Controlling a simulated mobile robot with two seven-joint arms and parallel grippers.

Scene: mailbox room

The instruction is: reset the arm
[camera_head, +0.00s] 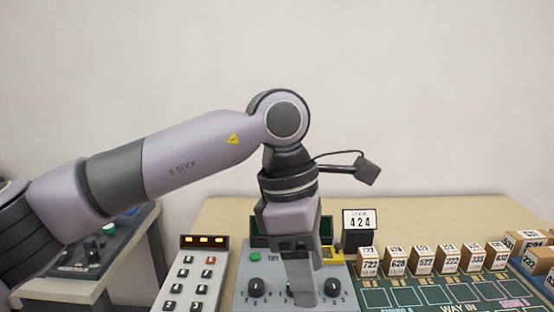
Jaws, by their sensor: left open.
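My left arm comes in from the left and bends down at the wrist over the table (425,212). My left gripper (303,290) points down in front of a grey control panel (265,300) with black knobs, and hides the panel's middle. The gripper is open, and I see nothing held in it. Its fingertips overlap the panel in this view, and I cannot tell whether they touch it. My right gripper is not in view.
A keypad (192,275) stands left of the panel. Several numbered boxes (422,260) line a dark "WAY IN" board (455,297) at right. Another console (90,255) is at left. The back of the table is clear.

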